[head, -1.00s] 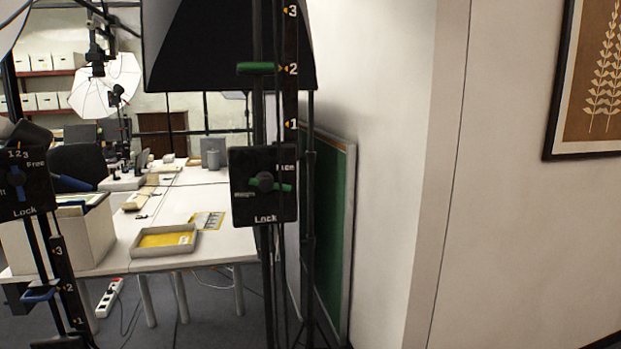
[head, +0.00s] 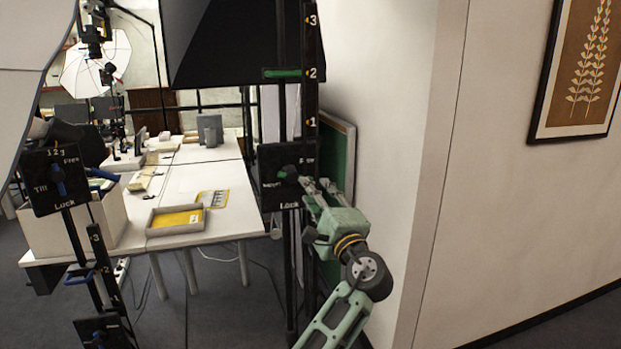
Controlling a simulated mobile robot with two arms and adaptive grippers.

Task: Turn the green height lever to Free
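The green height lever (head: 287,172) sits on a black dial plate (head: 270,158) on the dark stand at the middle of the head view. The plate reads Lock at its bottom, with a partly legible word at its left and another, likely Free, at its upper right. My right gripper is not in view.
A second stand with a blue lever (head: 57,181) is at the left. A green clamp (head: 282,73) sits near mark 2 on the height scale. A white table (head: 217,172) with a yellow-lined tray (head: 152,223) lies behind. A green board (head: 341,150) and wall stand close on the right.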

